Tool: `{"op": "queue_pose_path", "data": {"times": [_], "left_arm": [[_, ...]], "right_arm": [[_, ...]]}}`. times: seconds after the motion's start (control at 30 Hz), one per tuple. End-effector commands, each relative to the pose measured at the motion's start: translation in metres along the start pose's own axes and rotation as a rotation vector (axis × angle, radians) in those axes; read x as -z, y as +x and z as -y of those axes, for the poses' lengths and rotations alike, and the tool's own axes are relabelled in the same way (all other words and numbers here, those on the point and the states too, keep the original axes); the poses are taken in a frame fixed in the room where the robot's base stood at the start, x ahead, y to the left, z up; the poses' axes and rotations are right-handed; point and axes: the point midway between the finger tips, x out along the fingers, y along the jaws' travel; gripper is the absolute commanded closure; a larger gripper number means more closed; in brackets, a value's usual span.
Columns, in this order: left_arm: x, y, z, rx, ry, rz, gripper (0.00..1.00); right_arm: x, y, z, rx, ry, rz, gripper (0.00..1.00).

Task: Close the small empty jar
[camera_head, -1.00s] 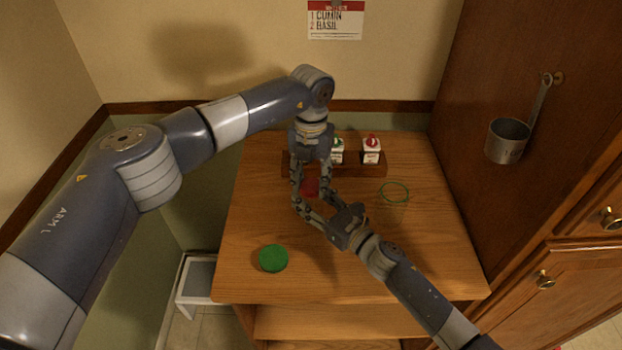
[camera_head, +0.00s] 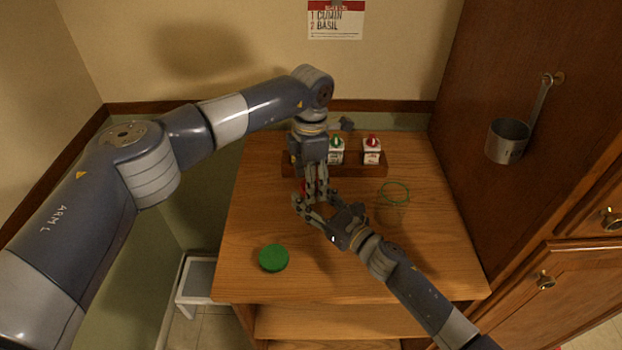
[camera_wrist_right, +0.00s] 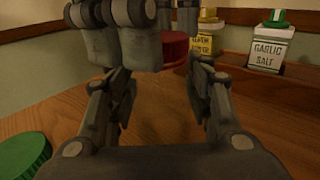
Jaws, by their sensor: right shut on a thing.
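A red lid (camera_wrist_right: 176,47) shows in the right wrist view, partly behind my left gripper's fingers. In the head view only a sliver of the red lid (camera_head: 303,187) shows beside those fingers. My left gripper (camera_head: 317,192) points down just in front of the lid; whether its fingers grip anything is hidden. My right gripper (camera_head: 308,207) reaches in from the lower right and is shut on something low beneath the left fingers. That is likely the small clear jar, whose glass I cannot make out. A green lid (camera_head: 273,258) lies flat on the counter.
A clear jar with a green rim (camera_head: 395,192) stands open to the right. Spice containers (camera_head: 372,150) stand in a wooden rack (camera_head: 345,170) at the back. A metal cup (camera_head: 507,141) hangs on the right cabinet.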

Motion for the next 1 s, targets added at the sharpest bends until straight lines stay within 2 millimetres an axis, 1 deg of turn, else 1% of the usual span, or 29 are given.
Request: {"op": "queue_pose_path", "data": {"times": [0.17, 0.27, 0.37, 0.6, 0.7, 0.83, 1.0], "left_arm": [[-0.001, -0.001, 0.000, 0.000, 0.000, 0.001, 0.37], [-0.001, -0.009, 0.000, -0.001, 0.000, 0.001, 0.37], [-0.001, -0.024, -0.001, -0.003, 0.000, 0.002, 0.37], [-0.001, -0.076, -0.001, -0.004, -0.001, 0.001, 0.37], [-0.001, -0.095, 0.000, -0.002, 0.000, 0.002, 0.37], [0.000, -0.111, -0.001, -0.002, 0.000, 0.001, 0.37], [0.000, -0.119, 0.000, 0.001, 0.000, 0.000, 0.37]], "right_arm": [[0.000, 0.000, 0.000, 0.000, 0.000, -0.001, 1.00], [0.000, 0.000, 0.000, 0.000, 0.000, -0.001, 1.00], [0.000, 0.000, 0.000, 0.000, 0.000, -0.001, 1.00], [0.000, 0.000, 0.000, 0.000, 0.000, -0.001, 1.00], [0.000, 0.000, 0.000, 0.000, 0.000, -0.001, 1.00], [0.000, 0.000, 0.000, 0.000, 0.000, -0.001, 1.00], [0.000, 0.000, 0.000, 0.000, 0.000, -0.001, 1.00]]}}
